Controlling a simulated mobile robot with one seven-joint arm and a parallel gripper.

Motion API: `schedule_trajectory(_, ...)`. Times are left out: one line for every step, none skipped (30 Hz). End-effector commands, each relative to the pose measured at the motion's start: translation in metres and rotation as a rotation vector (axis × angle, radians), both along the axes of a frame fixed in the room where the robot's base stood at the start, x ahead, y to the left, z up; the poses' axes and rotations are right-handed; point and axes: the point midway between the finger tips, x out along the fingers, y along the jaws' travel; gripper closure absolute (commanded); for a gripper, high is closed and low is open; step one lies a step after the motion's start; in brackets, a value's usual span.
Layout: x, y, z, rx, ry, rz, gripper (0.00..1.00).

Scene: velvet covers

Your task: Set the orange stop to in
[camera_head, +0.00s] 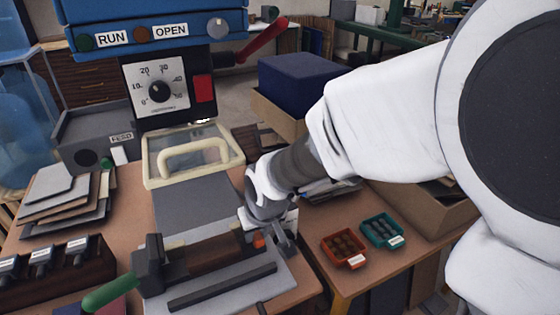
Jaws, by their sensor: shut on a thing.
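The orange stop (258,241) shows as a small orange patch at the right end of the machine's dark front fixture, right by my gripper. My gripper (266,238) reaches down from the right and is shut on the orange stop. Its fingers and wrist hide most of the stop, so I cannot tell its exact position along its travel. The fixture (220,280) is a grey bed with dark bars and a brown roller-like piece.
A clear guard with a cream handle (195,158) stands behind the fixture. A green-handled lever (108,294) is at front left. Red (344,263) and teal (381,241) trays sit at right. Stacked sheets (65,200) lie at left.

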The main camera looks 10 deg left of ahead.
Motion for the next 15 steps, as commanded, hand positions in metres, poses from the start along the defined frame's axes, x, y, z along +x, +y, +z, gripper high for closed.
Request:
schedule_trajectory(0.0,-0.0002,0.0001,0.0,0.0,0.0,1.0)
schedule_trajectory(0.0,-0.0003,0.0001,0.0,0.0,0.0,1.0)
schedule_trajectory(0.0,-0.0003,0.0001,0.0,0.0,0.0,0.64)
schedule_trajectory(0.0,-0.0003,0.0001,0.0,0.0,0.0,0.58)
schedule_trajectory(0.0,-0.0003,0.0001,0.0,0.0,0.0,0.53)
schedule_trajectory(0.0,-0.0003,0.0001,0.0,0.0,0.0,0.46)
schedule_trajectory(0.0001,-0.0004,0.0001,-0.001,0.0,0.0,0.4)
schedule_trajectory(0.0001,-0.0004,0.0,-0.001,0.0,0.0,0.4)
schedule_trajectory(0.0001,-0.0004,0.0,-0.001,0.0,0.0,0.4)
schedule_trajectory(0.0001,-0.0004,0.0,-0.001,0.0,0.0,0.4)
schedule_trajectory(0.0002,-0.0003,0.0,0.0,0.0,0.0,0.4)
schedule_trajectory(0.0001,-0.0004,0.0,-0.001,0.0,0.0,0.4)
schedule_trajectory(0.0002,-0.0003,0.0,-0.001,0.0,0.0,0.4)
schedule_trajectory(0.0002,-0.0003,0.0,0.0,0.0,0.0,0.4)
schedule_trajectory(0.0001,-0.0004,0.0002,0.0,0.0,0.0,0.4)
